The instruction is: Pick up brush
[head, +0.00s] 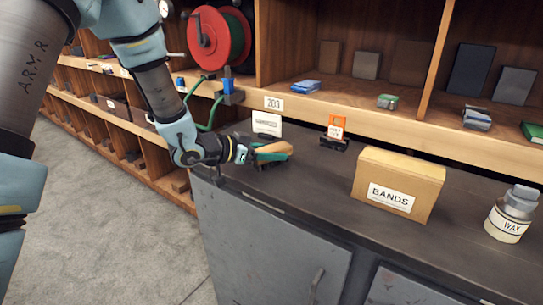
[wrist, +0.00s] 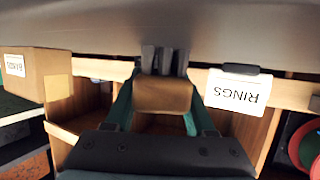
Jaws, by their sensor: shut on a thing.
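The brush (head: 273,148) is a tan block in the head view, between teal fingers near the left end of the dark counter. In the wrist view the brush (wrist: 165,95) is brown, with grey tufts at its upper end. My gripper (head: 271,153) is shut on the brush, with a finger on each side of it; both fingers also show in the wrist view (wrist: 160,112). The brush is at or close above the counter top; I cannot tell whether it touches. Part of it is hidden by the fingers.
A white RINGS card (wrist: 238,88) stands behind the gripper. An orange tag in a dark holder (head: 335,130) and a cardboard BANDS box (head: 397,183) stand to the right, then a WAX jar (head: 511,215). Wooden shelves with a red reel (head: 218,38) rise behind. Counter between is clear.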

